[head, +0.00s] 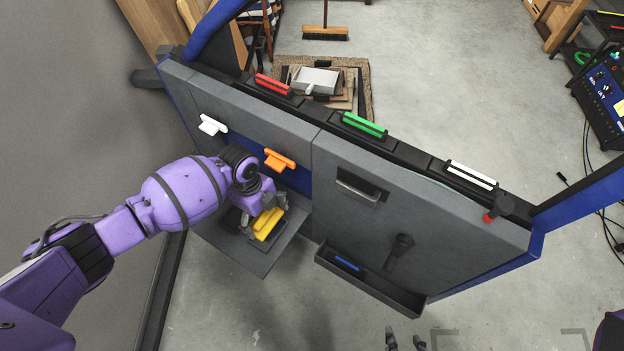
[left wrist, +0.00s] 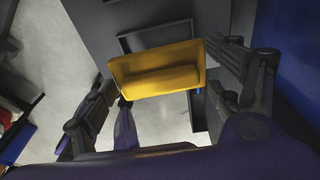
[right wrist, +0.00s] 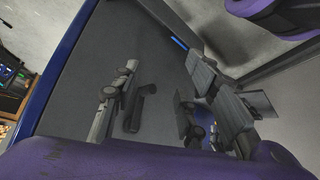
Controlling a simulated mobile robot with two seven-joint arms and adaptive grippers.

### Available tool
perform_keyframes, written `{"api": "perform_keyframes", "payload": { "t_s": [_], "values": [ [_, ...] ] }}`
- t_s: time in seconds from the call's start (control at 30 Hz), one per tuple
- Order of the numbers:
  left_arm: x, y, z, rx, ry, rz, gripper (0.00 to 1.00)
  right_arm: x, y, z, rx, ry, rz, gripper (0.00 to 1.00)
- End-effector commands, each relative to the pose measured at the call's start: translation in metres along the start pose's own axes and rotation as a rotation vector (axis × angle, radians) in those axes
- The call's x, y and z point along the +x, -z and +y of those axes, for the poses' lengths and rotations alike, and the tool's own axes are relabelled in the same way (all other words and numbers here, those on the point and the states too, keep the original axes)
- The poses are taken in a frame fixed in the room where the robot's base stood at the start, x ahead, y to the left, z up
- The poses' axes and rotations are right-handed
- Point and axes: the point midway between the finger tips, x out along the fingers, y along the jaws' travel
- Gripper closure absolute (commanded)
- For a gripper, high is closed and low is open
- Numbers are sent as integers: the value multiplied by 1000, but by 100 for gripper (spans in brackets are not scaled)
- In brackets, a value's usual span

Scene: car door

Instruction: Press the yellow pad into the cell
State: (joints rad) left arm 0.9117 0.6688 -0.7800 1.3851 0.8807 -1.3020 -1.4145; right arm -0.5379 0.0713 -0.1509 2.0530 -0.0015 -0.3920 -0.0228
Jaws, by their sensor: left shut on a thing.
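The yellow pad (head: 267,223) is in my left gripper (head: 265,212), whose fingers are shut on it. It hangs over the grey ledge at the lower left of the car door panel. My right gripper (right wrist: 160,110) is open and empty in the right wrist view, in front of the door panel and black handle (right wrist: 139,107).
White (head: 212,125) and orange (head: 279,160) clips stand on the panel near my left arm. Red, green (head: 364,125) and white bars line the door's top edge. A dark bin (head: 368,280) with a blue strip juts out to the right of the ledge.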

Motion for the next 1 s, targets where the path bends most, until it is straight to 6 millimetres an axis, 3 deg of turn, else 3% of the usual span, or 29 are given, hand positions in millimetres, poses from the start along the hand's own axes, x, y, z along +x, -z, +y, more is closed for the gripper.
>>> {"api": "perform_keyframes", "payload": {
  "t_s": [0.23,0.5,1.0],
  "values": [
    [25,-2,2,-1,-4,2,45,10,-16,-2,-1,3,-19,60],
    [48,-5,2,-2,-3,2,45,22,-16,-6,-2,11,-12,60],
    [51,-6,0,-1,-1,0,45,22,-19,-7,-2,12,-18,60]
  ]
}}
